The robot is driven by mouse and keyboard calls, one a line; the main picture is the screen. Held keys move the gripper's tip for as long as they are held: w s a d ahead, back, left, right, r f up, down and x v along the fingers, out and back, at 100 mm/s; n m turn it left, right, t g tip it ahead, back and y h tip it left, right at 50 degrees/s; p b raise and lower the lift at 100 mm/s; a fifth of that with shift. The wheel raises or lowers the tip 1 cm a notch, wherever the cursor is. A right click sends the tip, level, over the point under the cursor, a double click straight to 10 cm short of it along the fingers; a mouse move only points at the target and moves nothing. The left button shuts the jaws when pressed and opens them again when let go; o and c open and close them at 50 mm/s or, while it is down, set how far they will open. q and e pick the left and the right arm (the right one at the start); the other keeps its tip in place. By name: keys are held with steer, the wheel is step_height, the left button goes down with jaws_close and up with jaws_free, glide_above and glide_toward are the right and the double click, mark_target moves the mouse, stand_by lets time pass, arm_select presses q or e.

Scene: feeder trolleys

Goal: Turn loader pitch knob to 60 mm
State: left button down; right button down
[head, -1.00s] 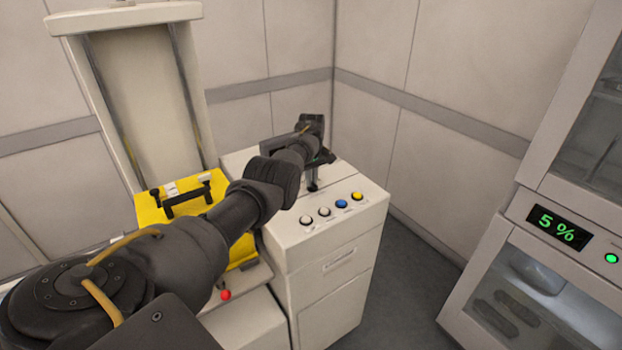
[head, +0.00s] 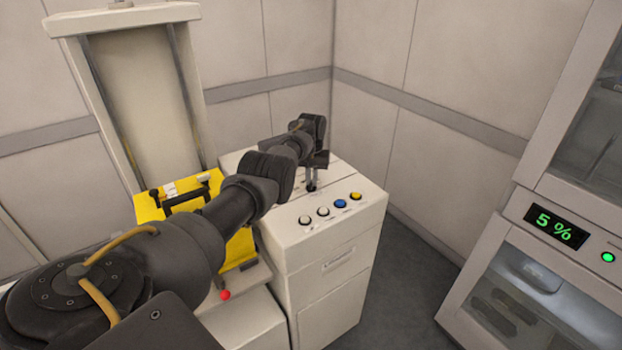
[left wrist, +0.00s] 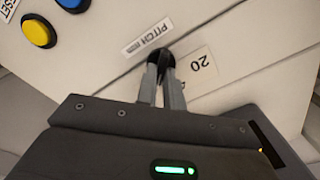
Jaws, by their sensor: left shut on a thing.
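The pitch knob (left wrist: 165,59) is a small black knob on the white top of the loader cabinet. Other scale marks are hidden or too small to read, and I cannot tell where the knob points. In the head view my left gripper (head: 311,184) reaches down onto the cabinet top behind the row of buttons. My right gripper is not in view.
Two white buttons, a blue one (head: 340,203) and a yellow one (head: 355,196) line the front of the cabinet top (head: 290,232). A yellow box (head: 150,208) with a black handle stands left. A glass-fronted cabinet showing "5%" (head: 557,228) stands right.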

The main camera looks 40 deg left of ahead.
arm_select(q)
steer(key=shift+w+r+m, duration=0.15)
steer(key=shift+r+m, duration=0.15)
steer(key=shift+m, duration=0.1)
steer(key=shift+a, duration=0.1)
steer(key=c, duration=1.7)
jaws_free()
steer(key=shift+o, duration=0.9)
steer(key=shift+f, duration=0.1)
step_height(320, 180, up, 6)
steer(key=p, duration=0.5)
steer(key=shift+f+p, duration=0.2)
steer(key=shift+p, duration=0.15)
step_height(320, 180, up, 5)
steer(key=shift+r+p, duration=0.1)
steer(key=shift+p, duration=0.3)
